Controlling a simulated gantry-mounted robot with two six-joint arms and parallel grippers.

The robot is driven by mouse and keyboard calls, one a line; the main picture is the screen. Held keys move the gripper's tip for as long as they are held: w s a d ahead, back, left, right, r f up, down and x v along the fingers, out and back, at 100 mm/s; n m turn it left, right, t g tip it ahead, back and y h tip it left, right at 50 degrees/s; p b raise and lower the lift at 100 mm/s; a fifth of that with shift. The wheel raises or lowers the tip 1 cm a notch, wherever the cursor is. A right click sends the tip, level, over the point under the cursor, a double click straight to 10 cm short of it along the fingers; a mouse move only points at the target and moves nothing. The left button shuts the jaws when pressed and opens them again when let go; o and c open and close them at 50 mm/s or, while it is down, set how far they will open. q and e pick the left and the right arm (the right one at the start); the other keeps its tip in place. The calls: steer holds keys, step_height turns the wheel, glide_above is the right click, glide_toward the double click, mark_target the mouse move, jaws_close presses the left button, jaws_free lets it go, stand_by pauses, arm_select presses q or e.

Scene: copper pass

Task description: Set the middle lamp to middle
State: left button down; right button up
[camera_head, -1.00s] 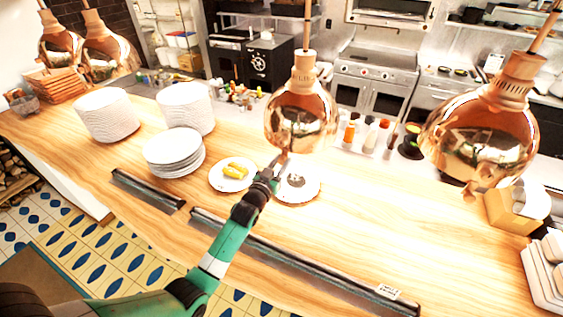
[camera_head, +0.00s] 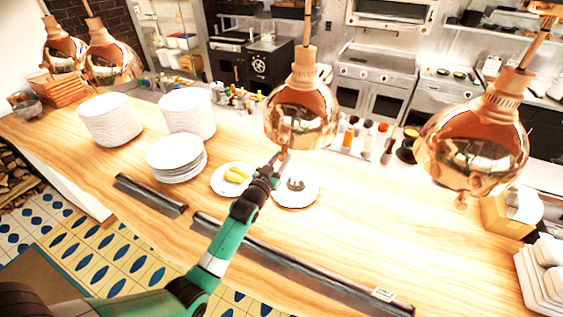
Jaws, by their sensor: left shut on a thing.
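The middle lamp (camera_head: 301,112) is a shiny copper dome hanging over the wooden counter. My left gripper (camera_head: 281,158) reaches up from below, at the lamp's lower rim on its left side. It is shut on the lower part of the lamp; the fingertips are small and the exact contact is hard to make out. A second copper lamp (camera_head: 472,148) hangs at the right, and a pair of copper lamps (camera_head: 112,62) hangs at the far left. My right gripper is not in view.
Stacks of white plates (camera_head: 176,153) stand on the counter (camera_head: 400,225) at left. A plate with yellow food (camera_head: 236,178) and a plate with a dark item (camera_head: 296,192) lie below the middle lamp. Bottles (camera_head: 366,138) stand behind. A dark rail (camera_head: 300,268) runs along the front edge.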

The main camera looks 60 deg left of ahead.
mark_target(285, 146)
arm_select(q)
step_height(285, 146, up, 4)
steer(key=shift+f+p, duration=0.15)
steer(key=shift+p, duration=0.45)
steer(key=shift+f, duration=0.2)
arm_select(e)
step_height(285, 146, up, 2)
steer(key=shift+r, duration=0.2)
arm_select(q)
steer(key=c, duration=0.6)
jaws_free()
steer(key=v, duration=1.1)
steer(key=shift+s+d+b, duration=0.2)
steer(key=shift+b, duration=0.25)
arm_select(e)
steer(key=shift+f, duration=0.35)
